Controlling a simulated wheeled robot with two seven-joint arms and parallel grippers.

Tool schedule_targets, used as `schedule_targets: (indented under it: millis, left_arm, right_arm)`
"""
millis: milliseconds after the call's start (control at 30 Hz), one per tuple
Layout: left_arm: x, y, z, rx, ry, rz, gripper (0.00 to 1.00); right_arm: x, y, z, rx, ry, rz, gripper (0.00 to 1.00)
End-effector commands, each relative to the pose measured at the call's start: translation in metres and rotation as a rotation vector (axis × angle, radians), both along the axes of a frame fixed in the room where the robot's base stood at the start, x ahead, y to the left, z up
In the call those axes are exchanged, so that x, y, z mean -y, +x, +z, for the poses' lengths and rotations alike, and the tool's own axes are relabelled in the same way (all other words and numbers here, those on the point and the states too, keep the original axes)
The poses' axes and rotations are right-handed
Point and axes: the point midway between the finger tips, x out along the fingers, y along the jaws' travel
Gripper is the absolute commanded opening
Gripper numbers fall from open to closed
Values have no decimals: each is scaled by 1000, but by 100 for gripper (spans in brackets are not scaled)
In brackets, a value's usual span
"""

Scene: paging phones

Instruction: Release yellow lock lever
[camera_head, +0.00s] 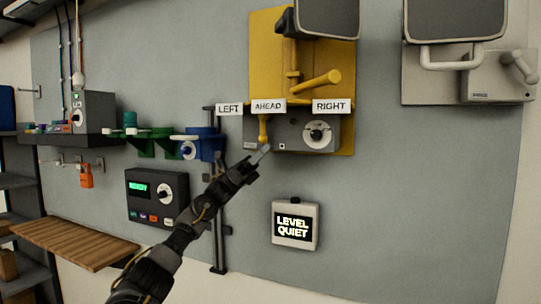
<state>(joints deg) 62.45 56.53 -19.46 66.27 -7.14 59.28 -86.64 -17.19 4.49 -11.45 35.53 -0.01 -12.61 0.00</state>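A yellow panel (270,40) is on the grey wall, with a yellow lever (318,81) that has a rounded knob angled up to the right. A smaller yellow lever (263,128) hangs down below the AHEAD label, on the left part of a grey box (291,132) with a round dial. My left gripper (262,152) reaches up from the lower left, its tip just below the small yellow lever. I cannot tell whether they touch, or whether the fingers are open. My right gripper is out of view.
A LEVEL QUIET display (295,226) is below. A dark READY box (157,197) and a wooden shelf (75,241) are left. Wall right of the display is bare.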

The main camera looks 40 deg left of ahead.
Motion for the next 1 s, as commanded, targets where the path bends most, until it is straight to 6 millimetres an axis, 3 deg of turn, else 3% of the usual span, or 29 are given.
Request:
schedule_targets:
  millis: [200,467,667,1000]
  left_arm:
    - [-20,-8,7,8,-2,6,0]
    - [-19,-7,3,5,-2,2,0]
    - [-35,-15,-17,4,-3,3,0]
    - [-78,-36,-57,8,-3,5,0]
  right_arm:
    - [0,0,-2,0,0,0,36]
    - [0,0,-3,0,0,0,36]
    - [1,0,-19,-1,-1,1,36]
    - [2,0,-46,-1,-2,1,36]
